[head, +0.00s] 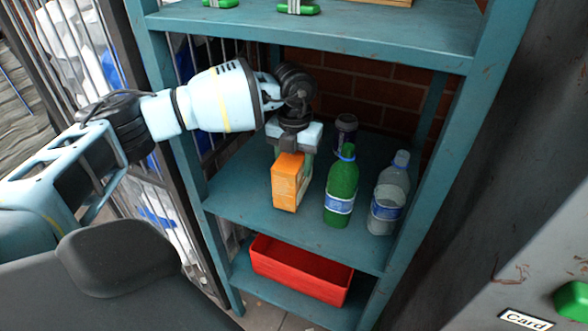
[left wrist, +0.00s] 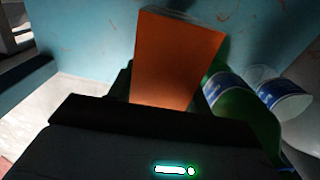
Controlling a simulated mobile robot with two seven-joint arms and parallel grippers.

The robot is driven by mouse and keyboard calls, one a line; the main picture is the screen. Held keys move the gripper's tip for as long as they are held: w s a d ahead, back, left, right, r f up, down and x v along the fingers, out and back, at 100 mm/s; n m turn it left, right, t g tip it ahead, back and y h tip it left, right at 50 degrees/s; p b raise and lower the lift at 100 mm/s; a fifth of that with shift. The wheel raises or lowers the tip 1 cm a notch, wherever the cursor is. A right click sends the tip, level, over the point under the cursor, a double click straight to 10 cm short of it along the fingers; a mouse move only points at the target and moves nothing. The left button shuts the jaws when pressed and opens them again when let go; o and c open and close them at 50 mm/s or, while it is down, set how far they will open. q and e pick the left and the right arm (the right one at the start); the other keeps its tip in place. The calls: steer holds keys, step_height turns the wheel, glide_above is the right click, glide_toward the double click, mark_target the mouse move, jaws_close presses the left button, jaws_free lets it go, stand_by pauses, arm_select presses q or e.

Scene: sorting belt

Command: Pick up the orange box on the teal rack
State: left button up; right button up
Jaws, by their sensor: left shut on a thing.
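The orange box (head: 286,185) is upright at the middle shelf of the teal rack (head: 240,202). My left gripper (head: 291,148) comes down from above and is shut on the top of the orange box. In the left wrist view the orange box (left wrist: 178,62) stands out in front of the dark gripper body (left wrist: 150,125), which hides its near end. I cannot tell whether the box's bottom touches the shelf. My right gripper is in neither view.
A green bottle (head: 341,188) stands just right of the box, with a clear bottle (head: 388,195) farther right and a dark can (head: 345,128) behind. A red bin (head: 300,272) sits on the shelf below. Rack posts and the upper shelf (head: 330,30) surround my arm.

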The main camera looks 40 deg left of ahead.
arm_select(q)
step_height(320, 180, up, 5)
steer(key=s+d, duration=1.2)
steer(key=s, duration=0.3)
steer(key=shift+d+f+b, duration=0.25)
steer(key=shift+d+b, duration=0.1)
steer(key=shift+r, duration=0.1)
